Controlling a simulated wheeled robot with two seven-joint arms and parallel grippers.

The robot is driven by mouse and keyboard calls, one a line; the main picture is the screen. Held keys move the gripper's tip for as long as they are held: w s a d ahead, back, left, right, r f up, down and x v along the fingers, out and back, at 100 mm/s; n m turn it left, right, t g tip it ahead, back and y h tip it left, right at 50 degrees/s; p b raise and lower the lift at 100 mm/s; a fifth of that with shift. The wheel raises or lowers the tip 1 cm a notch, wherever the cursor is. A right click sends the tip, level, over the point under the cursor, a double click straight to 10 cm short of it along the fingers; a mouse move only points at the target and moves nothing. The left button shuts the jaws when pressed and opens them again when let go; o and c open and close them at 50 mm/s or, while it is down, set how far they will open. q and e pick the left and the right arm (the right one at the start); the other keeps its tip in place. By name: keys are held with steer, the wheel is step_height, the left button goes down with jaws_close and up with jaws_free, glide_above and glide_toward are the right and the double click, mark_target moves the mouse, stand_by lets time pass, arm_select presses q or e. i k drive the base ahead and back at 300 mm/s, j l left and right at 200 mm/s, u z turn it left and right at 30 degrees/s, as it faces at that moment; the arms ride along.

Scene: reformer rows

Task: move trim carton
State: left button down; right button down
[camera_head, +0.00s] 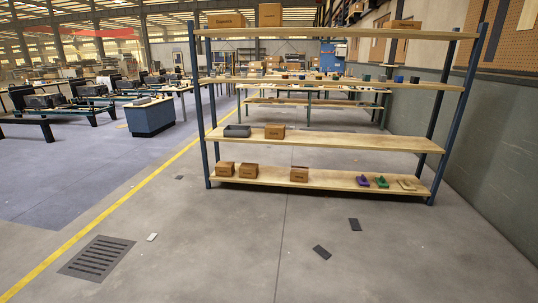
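Several brown cartons stand on a shelf rack with blue posts and light wood boards (350,142); their labels are too small to read, so I cannot tell which is the trim carton. One carton (275,131) sits on the second board from the bottom, right of a dark grey bin (237,131). On the bottom board are a left carton (225,169), a carton close beside it (248,171) and a third carton (299,174) nearer the middle. More cartons stand on the top board, including a wide one (227,20) and a taller one (270,15). Neither gripper shows.
Purple (362,181), green (381,182) and tan (407,185) pieces lie on the bottom board's right. Dark flat pieces (321,252) and a floor grate (97,258) lie before the rack. A blue cabinet (150,118) stands left. A wall (490,150) borders the right. Most near floor is clear.

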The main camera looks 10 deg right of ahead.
mark_target(298, 173)
steer(key=i+l+z, duration=0.2)
steer(key=i, duration=0.75)
steer(key=i+z, duration=0.15)
steer(key=i, duration=0.75)
steer(key=i+j+z, duration=0.2)
steer(key=i, duration=0.75)
